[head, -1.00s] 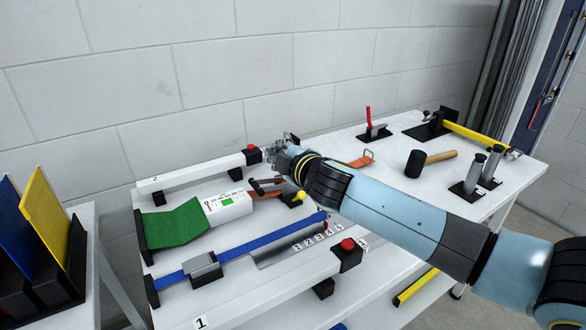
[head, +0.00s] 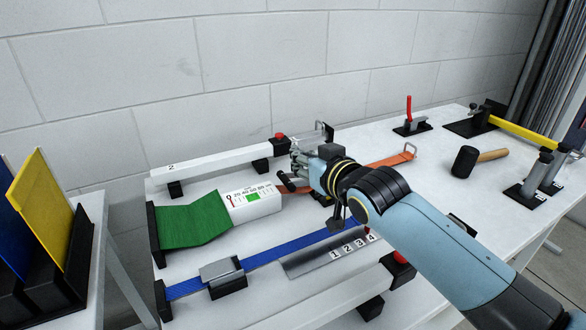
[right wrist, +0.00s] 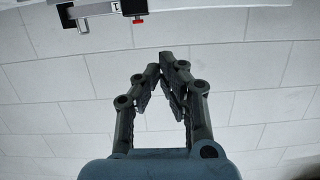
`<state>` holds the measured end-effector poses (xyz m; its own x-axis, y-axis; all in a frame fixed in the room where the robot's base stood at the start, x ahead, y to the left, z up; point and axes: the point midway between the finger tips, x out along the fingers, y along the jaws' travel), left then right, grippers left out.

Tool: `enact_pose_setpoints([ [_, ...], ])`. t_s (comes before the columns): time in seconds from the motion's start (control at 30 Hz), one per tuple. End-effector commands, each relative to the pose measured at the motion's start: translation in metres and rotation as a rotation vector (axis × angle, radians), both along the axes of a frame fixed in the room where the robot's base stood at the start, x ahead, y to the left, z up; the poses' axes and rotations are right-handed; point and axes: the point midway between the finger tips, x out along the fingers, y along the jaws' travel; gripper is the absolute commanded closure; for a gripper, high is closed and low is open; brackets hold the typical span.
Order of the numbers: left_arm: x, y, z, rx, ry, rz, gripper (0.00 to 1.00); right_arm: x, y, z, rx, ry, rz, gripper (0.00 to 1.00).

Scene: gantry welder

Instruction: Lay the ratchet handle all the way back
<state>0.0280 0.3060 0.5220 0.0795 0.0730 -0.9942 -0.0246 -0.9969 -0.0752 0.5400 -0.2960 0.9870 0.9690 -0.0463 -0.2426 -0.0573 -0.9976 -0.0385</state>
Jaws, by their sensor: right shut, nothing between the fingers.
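My right gripper (head: 297,160) is over the back middle of the bench, just right of the white gauge box (head: 254,203). Its two fingers meet at the tips in the right wrist view (right wrist: 168,60), with nothing between them. An orange strap (head: 388,160) runs from a hook at the right to behind my gripper. A short dark bar (head: 285,181) shows below the fingers, by the gauge's right end. I cannot tell whether it is the ratchet handle; my gripper and wrist hide most of that spot. My left gripper is not in view.
A white rail (head: 215,162) with a red button (head: 279,137) lies behind the gripper. In front are a blue strap (head: 290,246) with a grey buckle (head: 222,272) and a numbered plate (head: 310,262). A mallet (head: 466,162) and a red-handled clamp (head: 409,112) stand right.

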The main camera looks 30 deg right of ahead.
Motion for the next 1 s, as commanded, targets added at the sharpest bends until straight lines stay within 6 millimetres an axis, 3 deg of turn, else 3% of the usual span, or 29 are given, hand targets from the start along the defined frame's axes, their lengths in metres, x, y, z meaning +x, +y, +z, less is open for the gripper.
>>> enact_pose_setpoints([
  [0.2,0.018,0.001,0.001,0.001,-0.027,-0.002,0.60,0.042,-0.002,-0.013,0.001,0.002,-0.001,1.00],
  [0.43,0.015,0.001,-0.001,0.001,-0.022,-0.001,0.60,0.039,-0.001,-0.044,-0.001,0.002,0.000,1.00],
  [0.87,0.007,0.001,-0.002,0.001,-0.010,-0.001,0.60,0.039,0.000,-0.050,-0.001,0.000,0.000,1.00],
  [1.0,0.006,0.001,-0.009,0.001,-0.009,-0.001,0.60,0.039,0.002,-0.062,0.000,0.001,0.000,1.00],
])
